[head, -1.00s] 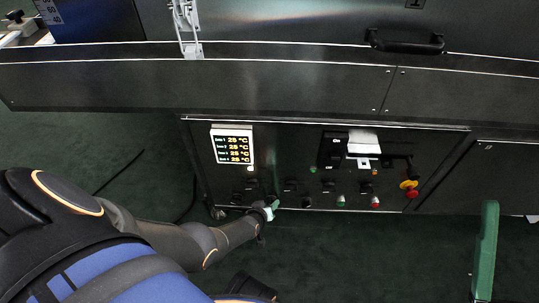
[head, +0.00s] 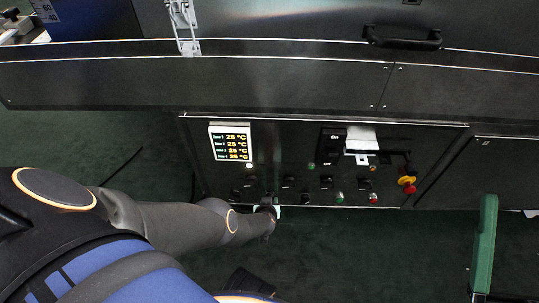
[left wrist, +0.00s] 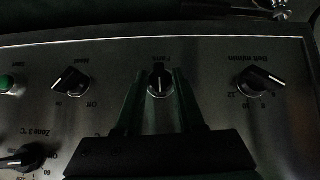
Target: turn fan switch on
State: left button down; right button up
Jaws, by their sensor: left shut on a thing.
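The dryer's control panel (head: 300,165) sits low on the dark machine front. In the left wrist view, the fan switch (left wrist: 160,84) is a black rotary knob with a white pointer line, under a small upside-down label that seems to read "Fans". My left gripper (left wrist: 161,90) is shut on this knob, one finger on each side. In the head view my left gripper (head: 270,211) is at the panel's lower edge, and the arm hides the knob there. My right gripper is not in view.
In the left wrist view, a heat knob (left wrist: 70,80) and a belt knob (left wrist: 253,80) flank the fan switch. A lit temperature display (head: 231,143) and a red-and-yellow emergency stop (head: 408,185) are on the panel.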

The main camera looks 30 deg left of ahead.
pick_arm(q)
jog(key=shift+w+a+r, duration=0.2)
jog(key=shift+a, duration=0.1)
jog(key=c, duration=0.9)
grip_release()
jog(key=shift+o, duration=0.2)
jog(key=shift+s+d+f, duration=0.1)
jog(key=shift+d, duration=0.05)
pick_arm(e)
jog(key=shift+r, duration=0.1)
